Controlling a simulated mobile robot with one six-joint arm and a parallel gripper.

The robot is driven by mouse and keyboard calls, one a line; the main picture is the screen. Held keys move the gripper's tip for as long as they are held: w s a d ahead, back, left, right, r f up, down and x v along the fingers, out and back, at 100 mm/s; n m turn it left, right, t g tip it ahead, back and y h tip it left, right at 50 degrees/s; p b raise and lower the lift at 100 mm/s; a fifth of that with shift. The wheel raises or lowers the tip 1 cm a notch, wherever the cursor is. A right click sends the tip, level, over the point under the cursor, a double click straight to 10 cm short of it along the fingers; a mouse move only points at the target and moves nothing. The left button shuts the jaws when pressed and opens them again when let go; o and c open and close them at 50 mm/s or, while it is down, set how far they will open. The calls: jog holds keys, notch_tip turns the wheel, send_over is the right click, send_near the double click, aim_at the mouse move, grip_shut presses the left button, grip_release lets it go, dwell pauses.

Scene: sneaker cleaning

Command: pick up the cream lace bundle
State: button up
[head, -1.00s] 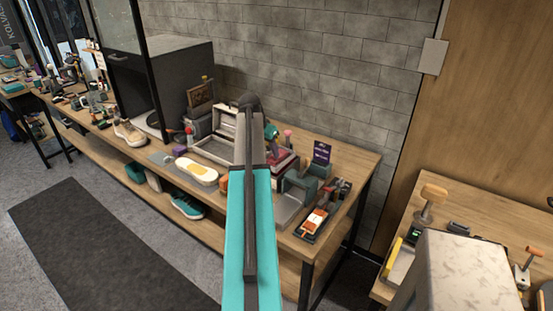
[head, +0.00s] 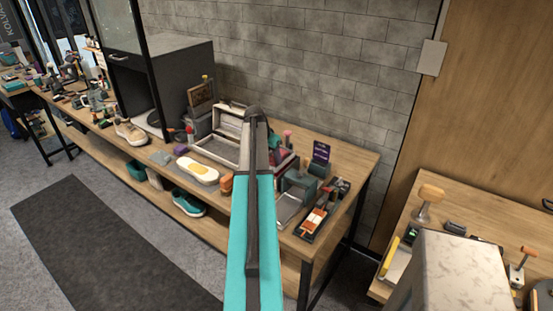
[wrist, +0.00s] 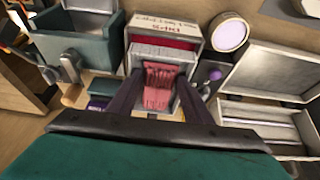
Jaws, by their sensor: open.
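I cannot pick out a cream lace bundle for certain in either view. In the wrist view my gripper (wrist: 157,104) is open, with one dark finger on each side of a pinkish-red ribbed bundle (wrist: 158,84). That bundle sits at the front of a small box (wrist: 165,48) with a lettered, pale rim and a red inside. I cannot tell whether the fingers touch the bundle or the box. In the head view my own arm hides the gripper and most of this spot.
An open case (head: 217,150) lies right of the box in the wrist view (wrist: 265,75). A teal holder (wrist: 82,52) stands to its left. A round pale-lilac disc (wrist: 229,33) is behind. A cream sole (head: 198,170) and an orange block (head: 227,184) lie near the bench's front edge.

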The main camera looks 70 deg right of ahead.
jog(key=c, duration=0.8)
jog(key=shift+r, duration=0.2)
jog(key=shift+r+b, duration=1.1)
jog(key=shift+r, duration=0.5)
jog(key=s+a+b, duration=0.1)
jog(key=s+a, duration=0.1)
jog(key=a, duration=0.2)
jog(key=s+a+r+b, duration=0.1)
jog(key=s+a+b, duration=0.1)
jog(key=a, duration=0.3)
jog(key=s+a+b, duration=0.1)
jog(key=s+a, duration=0.3)
jog(key=shift+s+a+r+b, duration=0.2)
jog(key=shift+a+r+b, duration=0.05)
jog(key=shift+a+b, duration=0.05)
